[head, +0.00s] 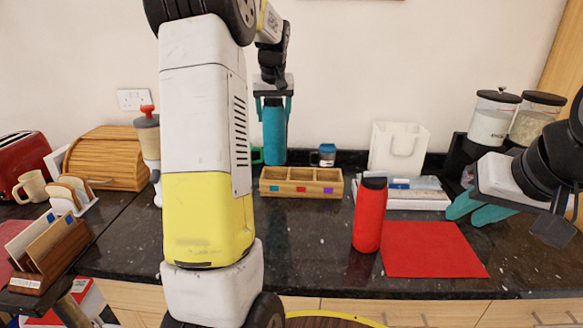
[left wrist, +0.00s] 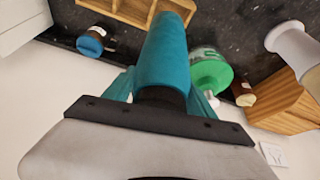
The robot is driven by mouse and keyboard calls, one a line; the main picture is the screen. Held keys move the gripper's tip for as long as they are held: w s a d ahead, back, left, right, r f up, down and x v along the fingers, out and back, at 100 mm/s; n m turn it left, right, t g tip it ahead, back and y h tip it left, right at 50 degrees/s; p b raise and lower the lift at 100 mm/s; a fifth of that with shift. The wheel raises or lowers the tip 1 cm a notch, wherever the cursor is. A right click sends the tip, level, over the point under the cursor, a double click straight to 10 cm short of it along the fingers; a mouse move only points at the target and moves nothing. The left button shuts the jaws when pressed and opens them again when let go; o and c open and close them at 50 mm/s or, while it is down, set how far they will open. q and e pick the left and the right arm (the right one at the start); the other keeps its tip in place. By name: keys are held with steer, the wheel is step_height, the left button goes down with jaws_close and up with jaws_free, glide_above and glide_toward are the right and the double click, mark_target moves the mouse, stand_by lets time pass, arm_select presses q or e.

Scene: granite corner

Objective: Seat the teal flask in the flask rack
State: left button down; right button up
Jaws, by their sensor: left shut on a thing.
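The teal flask (head: 274,133) is upright in my left gripper (head: 273,97), which is shut on its top from above. It also shows in the left wrist view (left wrist: 164,55). The wooden flask rack (head: 271,190) stands on the dark counter and has three compartments, with teal, red and purple labels on its front. The flask's lower end appears just above the rack's back rim, in line with the left, teal-labelled compartment; its exact depth is unclear. The rack's end also shows in the left wrist view (left wrist: 120,8). My right gripper (head: 478,208) is empty, apparently open, over the counter at the right.
A red flask (head: 369,215) stands right of the rack beside a red mat (head: 435,250). My left arm hides part of the counter.

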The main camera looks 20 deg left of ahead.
mark_target(274, 114)
arm_select(q)
step_height(274, 114, down, 10)
steer(key=shift+r, duration=0.25)
stand_by(0.3)
steer(key=shift+c, duration=1.5)
jaws_free()
steer(key=shift+f, duration=0.15)
steer(key=v, duration=1.2)
steer(key=s+d+r+m+t+h, duration=0.1)
steer(key=s+d+r, duration=0.1)
steer(key=s+d, duration=0.3)
steer(key=s+d+r+m+h, duration=0.1)
steer(key=s+d, duration=0.2)
steer(key=s, duration=0.5)
steer(key=s+d+f+m+h, duration=0.1)
steer(key=s+d, duration=0.3)
steer(key=s, duration=0.4)
steer(key=s+d+f+m+t+h, duration=0.1)
steer(key=s+d+f+m, duration=0.1)
steer(key=s, duration=0.7)
steer(key=shift+d+f, duration=0.8)
steer(key=shift+d, duration=0.3)
